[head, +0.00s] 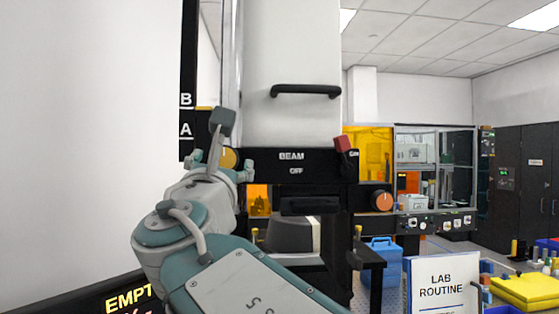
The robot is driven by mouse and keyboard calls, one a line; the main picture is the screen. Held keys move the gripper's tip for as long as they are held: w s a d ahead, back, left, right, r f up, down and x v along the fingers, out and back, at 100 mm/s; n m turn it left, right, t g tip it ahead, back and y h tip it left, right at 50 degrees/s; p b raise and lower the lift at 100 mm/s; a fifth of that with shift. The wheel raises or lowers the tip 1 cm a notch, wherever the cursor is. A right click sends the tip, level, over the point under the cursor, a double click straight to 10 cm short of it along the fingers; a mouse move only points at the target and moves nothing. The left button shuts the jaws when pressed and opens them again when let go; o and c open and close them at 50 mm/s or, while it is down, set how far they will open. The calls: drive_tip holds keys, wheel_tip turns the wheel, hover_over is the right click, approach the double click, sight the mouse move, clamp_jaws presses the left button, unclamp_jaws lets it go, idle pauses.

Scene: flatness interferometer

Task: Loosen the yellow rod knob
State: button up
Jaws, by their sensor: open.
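The yellow rod knob (229,158) shows as a small round yellow patch beside the dark panel, partly hidden behind my wrist. My gripper (221,164) is in front of it, with one teal finger to its left and one to its right. The fingers are apart and the gripper is open. From this view I cannot tell whether either finger touches the knob. The rod (230,60) rises above, next to a black strip marked B and A (187,115).
A dark panel reading BEAM OFF (292,162) lies right of my gripper, with a red-capped lever (343,144) at its right end. A white housing (292,60) with a black handle (306,91) stands above. A LAB ROUTINE sign (441,280) stands at lower right.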

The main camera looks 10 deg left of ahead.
drive_tip(key=shift+w+r, duration=0.15)
drive_tip(key=shift+w, duration=0.15)
drive_tip(key=shift+s, duration=0.1)
drive_tip(key=c, duration=1.1)
drive_tip(key=shift+c, duration=0.2)
